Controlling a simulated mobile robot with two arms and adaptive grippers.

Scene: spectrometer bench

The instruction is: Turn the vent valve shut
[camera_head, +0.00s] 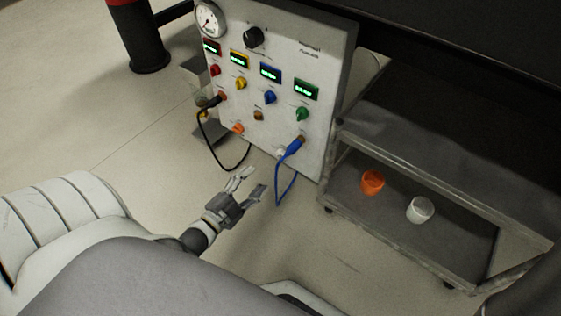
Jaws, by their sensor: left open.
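A white upright panel (327,50) carries a round gauge (208,20), a black knob (253,37) and several small displays. Below the displays are a red knob (215,70), a yellow knob (241,83), a blue knob (269,97) and a green knob (302,114). I cannot tell from the labels which one is the vent valve. My left gripper (250,184) is open and empty, in front of the panel's lower part and apart from it. My right gripper is not in view.
A black cable (222,167) and a blue cable (279,190) hang from the panel near my left gripper. A low cart (400,240) at the right holds an orange cup (372,182) and a white cup (420,209). A black-and-red post (143,40) stands at the back left.

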